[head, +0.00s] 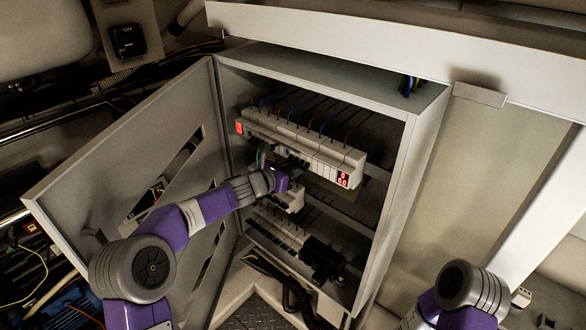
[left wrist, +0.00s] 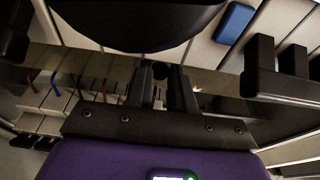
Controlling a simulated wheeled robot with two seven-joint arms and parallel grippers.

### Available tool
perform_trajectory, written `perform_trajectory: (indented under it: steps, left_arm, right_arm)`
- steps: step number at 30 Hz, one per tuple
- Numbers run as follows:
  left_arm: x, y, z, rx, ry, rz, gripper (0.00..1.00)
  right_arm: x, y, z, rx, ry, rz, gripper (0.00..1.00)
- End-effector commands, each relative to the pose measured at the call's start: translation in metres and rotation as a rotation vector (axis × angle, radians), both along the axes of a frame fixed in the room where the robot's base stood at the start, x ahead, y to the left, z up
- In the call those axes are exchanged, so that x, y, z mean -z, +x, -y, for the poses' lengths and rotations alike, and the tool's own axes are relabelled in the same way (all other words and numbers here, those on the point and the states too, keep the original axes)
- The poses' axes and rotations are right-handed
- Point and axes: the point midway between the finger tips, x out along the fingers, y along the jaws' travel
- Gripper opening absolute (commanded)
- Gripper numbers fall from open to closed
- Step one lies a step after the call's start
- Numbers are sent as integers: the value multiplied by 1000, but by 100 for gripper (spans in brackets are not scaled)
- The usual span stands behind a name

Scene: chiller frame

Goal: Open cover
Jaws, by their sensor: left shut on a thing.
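The grey cabinet door (head: 130,160) stands swung open to the left of the electrical cabinet (head: 335,65), with slanted slots in it. My left arm reaches past the door into the open cabinet. My left gripper (head: 298,168) is at the row of white breakers (head: 300,143), near its lower edge. In the left wrist view my left gripper (left wrist: 163,88) has its two dark fingers close together, shut on a small dark part (left wrist: 163,75) between them. The exact shape of this part is unclear in the shadow. My right gripper is out of view; only part of the right arm shows.
A lower row of breakers (head: 275,235) and a black block (head: 322,262) sit below. A blue piece (left wrist: 234,22) and black levers (left wrist: 275,72) lie near the left gripper. The cabinet's side walls bound the space. A pale beam (head: 400,45) crosses above.

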Motion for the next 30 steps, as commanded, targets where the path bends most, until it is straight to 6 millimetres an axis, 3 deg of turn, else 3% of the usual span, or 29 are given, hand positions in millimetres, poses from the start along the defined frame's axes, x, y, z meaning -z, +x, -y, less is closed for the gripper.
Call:
perform_trajectory:
  steps: [11,12,17,30]
  left_arm:
    - [-4,0,0,-1,-3,6,0]
    - [-4,0,0,-1,-3,6,24]
    - [-3,0,0,-1,-3,6,48]
    - [-4,-10,-9,-2,-1,3,48]
  right_arm:
    - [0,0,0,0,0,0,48]
    - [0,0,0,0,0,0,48]
    - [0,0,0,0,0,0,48]
    - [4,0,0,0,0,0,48]
